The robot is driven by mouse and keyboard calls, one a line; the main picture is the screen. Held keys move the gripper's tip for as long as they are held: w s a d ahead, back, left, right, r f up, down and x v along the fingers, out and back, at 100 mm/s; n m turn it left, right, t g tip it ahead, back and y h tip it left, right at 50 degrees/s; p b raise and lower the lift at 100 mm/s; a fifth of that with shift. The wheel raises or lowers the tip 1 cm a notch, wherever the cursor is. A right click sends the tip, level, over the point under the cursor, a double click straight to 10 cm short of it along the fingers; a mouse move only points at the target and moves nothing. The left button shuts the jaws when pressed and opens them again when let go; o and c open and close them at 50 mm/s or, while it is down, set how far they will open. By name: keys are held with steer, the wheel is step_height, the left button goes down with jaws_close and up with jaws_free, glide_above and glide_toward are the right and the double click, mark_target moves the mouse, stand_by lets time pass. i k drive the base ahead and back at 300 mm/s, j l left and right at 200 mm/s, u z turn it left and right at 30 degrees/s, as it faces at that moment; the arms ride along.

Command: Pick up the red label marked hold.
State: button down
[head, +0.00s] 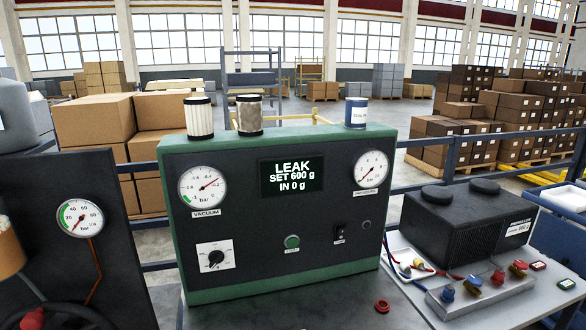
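Two small label-like tags lie at the right end of the light trolley top. One tag (539,265) is dark with a pale and reddish face. My gripper is not in view.
A green-framed test panel (172,260) reading "LEAK SET 600 g IN 0 g" fills the middle, with canisters on top. A black ribbed unit (460,235) and a terminal block (480,292) stand near the tags. A red ring (382,306) lies on the grey top.

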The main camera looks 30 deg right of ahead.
mark_target(536, 266)
steer(key=z, duration=2.9)
steer(key=u, duration=2.1)
steer(key=z, duration=1.95)
